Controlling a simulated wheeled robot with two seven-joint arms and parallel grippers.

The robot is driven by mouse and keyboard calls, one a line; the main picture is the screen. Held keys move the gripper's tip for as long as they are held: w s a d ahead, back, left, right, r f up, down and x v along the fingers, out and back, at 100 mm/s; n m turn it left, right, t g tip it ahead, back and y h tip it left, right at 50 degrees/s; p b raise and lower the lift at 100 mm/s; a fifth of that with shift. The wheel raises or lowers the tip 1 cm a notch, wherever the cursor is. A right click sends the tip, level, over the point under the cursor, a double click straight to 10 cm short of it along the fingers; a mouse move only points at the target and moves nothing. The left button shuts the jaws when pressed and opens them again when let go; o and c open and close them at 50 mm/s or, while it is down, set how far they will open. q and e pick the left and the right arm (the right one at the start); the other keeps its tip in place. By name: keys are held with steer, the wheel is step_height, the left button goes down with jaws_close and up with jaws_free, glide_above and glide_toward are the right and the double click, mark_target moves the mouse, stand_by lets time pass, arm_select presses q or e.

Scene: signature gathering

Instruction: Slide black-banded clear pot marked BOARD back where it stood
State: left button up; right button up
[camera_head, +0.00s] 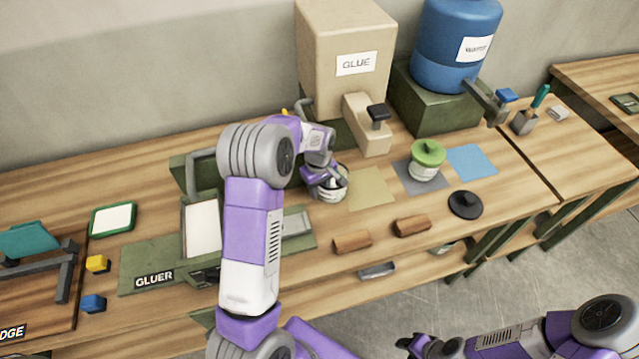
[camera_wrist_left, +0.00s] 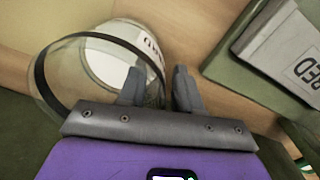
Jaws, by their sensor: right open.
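The black-banded clear pot (camera_head: 331,190) stands on the bench left of a tan mat (camera_head: 371,188), with whitish contents. In the left wrist view the pot (camera_wrist_left: 72,75) shows its dark band and part of a label, mostly hidden. My left gripper (camera_head: 322,176) is over the pot. In the left wrist view its two fingers (camera_wrist_left: 160,88) are at the pot's right wall with a gap between them; whether they clamp the wall is unclear. My right gripper (camera_head: 420,345) is open, low at the bottom edge, away from the pot.
A GLUE dispenser (camera_head: 340,40) and a blue water drum (camera_head: 455,35) stand behind. A green-lidded pot (camera_head: 427,162) sits to the right. A black lid (camera_head: 465,204) and two brown blocks (camera_head: 352,242) lie near the front. The GLUER board (camera_head: 130,265) is left.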

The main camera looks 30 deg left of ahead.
arm_select(q)
steer(key=shift+c, duration=0.2)
jaws_close()
